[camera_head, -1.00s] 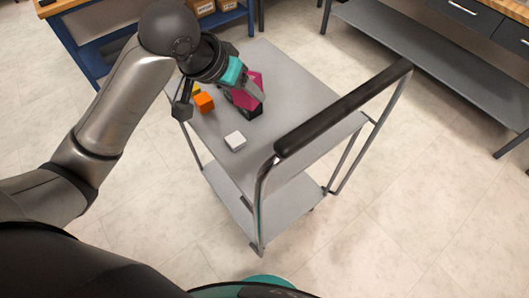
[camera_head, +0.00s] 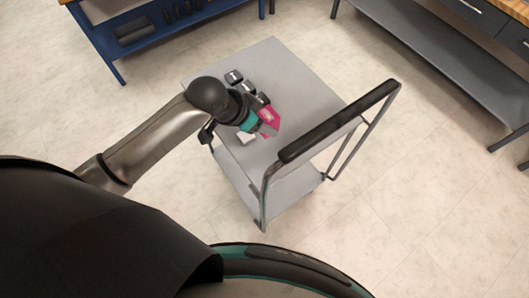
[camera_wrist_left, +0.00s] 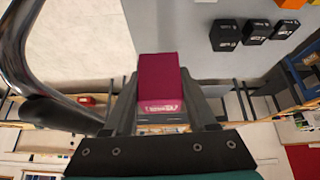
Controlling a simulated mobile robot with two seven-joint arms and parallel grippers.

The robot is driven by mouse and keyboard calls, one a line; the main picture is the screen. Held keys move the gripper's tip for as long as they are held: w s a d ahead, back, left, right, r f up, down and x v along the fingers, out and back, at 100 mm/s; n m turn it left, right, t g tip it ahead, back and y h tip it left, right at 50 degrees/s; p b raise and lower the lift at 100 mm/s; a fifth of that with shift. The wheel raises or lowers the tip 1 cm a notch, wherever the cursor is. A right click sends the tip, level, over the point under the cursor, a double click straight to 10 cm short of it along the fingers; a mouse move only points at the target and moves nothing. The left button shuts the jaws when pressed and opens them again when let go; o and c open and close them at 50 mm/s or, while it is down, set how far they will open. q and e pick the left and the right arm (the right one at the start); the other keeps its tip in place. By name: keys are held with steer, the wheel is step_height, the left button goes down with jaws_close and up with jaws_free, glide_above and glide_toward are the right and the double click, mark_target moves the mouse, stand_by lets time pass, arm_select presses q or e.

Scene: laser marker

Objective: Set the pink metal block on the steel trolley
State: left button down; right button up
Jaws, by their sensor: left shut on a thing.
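The pink metal block (camera_head: 270,116) is held in my left gripper (camera_head: 266,124) over the grey top of the steel trolley (camera_head: 311,89). In the left wrist view the pink block (camera_wrist_left: 160,82) sits between the two fingers of my left gripper (camera_wrist_left: 161,112), with pale lettering on its lower part. The trolley top (camera_wrist_left: 200,22) shows behind it there. I cannot tell whether the block touches the trolley. My right gripper is not in view.
Several black blocks (camera_head: 248,87) stand in a row on the trolley. A white block (camera_head: 247,138) lies partly hidden under my gripper. An orange block (camera_wrist_left: 292,3) shows in the wrist view. The trolley's black handle (camera_head: 340,120) rises on the near right.

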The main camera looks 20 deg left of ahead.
arm_select(q)
step_height(320, 180, down, 13)
steer(key=shift+w+f+b, duration=0.1)
steer(key=shift+f+b, duration=0.1)
steer(key=shift+b, duration=0.8)
steer(key=shift+f+b, duration=0.5)
steer(key=shift+f, duration=1.4)
steer(key=shift+f, duration=0.15)
steer(key=shift+c, duration=1)
jaws_free()
